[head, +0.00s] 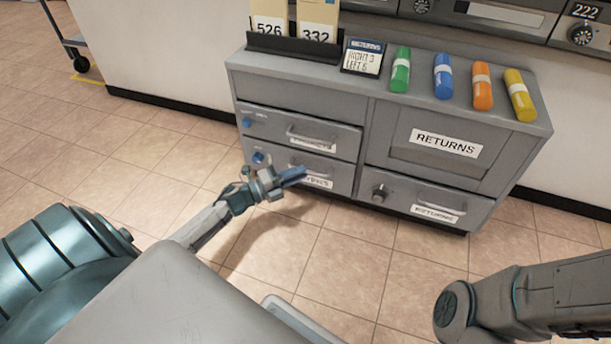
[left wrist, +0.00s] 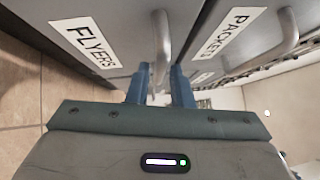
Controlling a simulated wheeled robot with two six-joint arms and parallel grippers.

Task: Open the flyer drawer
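The flyer drawer (head: 340,178) is the lower left drawer of the grey cabinet and sits flush with its front. Its FLYERS label (left wrist: 85,42) reads clearly in the left wrist view. Its bar handle (left wrist: 161,48) runs toward the gap between the fingers of my left gripper (left wrist: 160,88). The fingers stand apart, one on each side of the handle line; I cannot tell whether they touch it. In the head view my left gripper (head: 292,178) is in front of this drawer and covers part of it. My right gripper is not in view.
The packets drawer (head: 300,128) is shut just above. To the right are the returns door (head: 440,150) and returns drawer (head: 420,196). The tiled floor in front is clear.

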